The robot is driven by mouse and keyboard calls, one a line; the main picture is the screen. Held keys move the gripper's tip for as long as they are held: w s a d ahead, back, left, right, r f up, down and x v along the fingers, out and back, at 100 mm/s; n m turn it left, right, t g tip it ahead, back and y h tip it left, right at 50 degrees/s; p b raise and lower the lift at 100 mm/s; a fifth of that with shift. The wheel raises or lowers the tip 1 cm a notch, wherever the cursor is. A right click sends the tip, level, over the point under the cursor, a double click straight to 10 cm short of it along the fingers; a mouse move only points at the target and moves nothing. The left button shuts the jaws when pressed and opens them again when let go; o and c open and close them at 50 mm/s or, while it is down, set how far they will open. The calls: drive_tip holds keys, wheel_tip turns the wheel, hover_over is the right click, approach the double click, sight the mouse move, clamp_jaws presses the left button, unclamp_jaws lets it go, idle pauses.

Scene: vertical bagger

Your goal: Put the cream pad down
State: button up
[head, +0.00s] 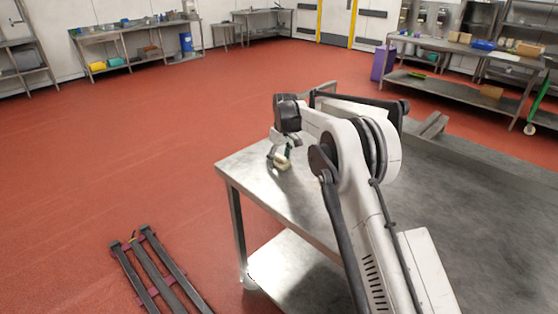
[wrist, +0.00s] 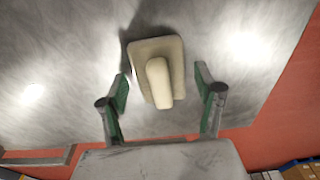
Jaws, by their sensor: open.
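The cream pad (wrist: 157,50) shows in the wrist view as a squarish plate with a rounded raised grip on it. It lies on the steel table (wrist: 60,85), between and just beyond my fingertips. My gripper (wrist: 162,85) is open, with a green-padded finger on each side and a gap to the pad on both sides. In the head view my gripper (head: 277,156) is low over the table's far left corner, and the pad (head: 283,165) shows small beside the fingers. The arm hides part of the table.
The steel table (head: 250,182) has bare surface around the pad, and its edge drops to a red floor (head: 150,160). A dark rail frame (head: 150,265) lies on the floor at lower left. Benches (head: 140,45) line the far walls.

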sight(282, 157)
wheel_tip(282, 157, up, 12)
drive_tip(key=d, duration=0.1)
drive_tip(key=s+d+r+m+t, duration=0.2)
drive_tip(key=s+d+r, duration=0.65)
drive_tip(key=r, duration=0.35)
drive_tip(key=s+d+r+m+t, duration=0.1)
drive_tip(key=s+d+r, duration=0.25)
drive_tip(key=s, duration=0.35)
drive_tip(key=s+d+r+m, duration=0.2)
drive_tip(key=s+d+r, duration=0.15)
drive_tip(key=s, duration=0.45)
drive_tip(key=s+d+f+m+t, duration=0.1)
drive_tip(key=s+d, duration=0.2)
drive_tip(key=s, duration=0.5)
drive_tip(key=s+d+f+m+t, duration=0.1)
drive_tip(key=s+d, duration=0.2)
drive_tip(key=s, duration=0.5)
drive_tip(key=s+d+f+m, duration=0.1)
drive_tip(key=s+d+f, duration=0.1)
drive_tip(key=s+f, duration=0.3)
drive_tip(key=s+d+f+m+t+h, duration=0.1)
drive_tip(key=s+f, duration=0.3)
drive_tip(key=s, duration=0.6)
drive_tip(key=shift+d+f+m+b, duration=0.3)
drive_tip(key=shift+d+f+m, duration=0.05)
drive_tip(key=shift+d+m, duration=0.05)
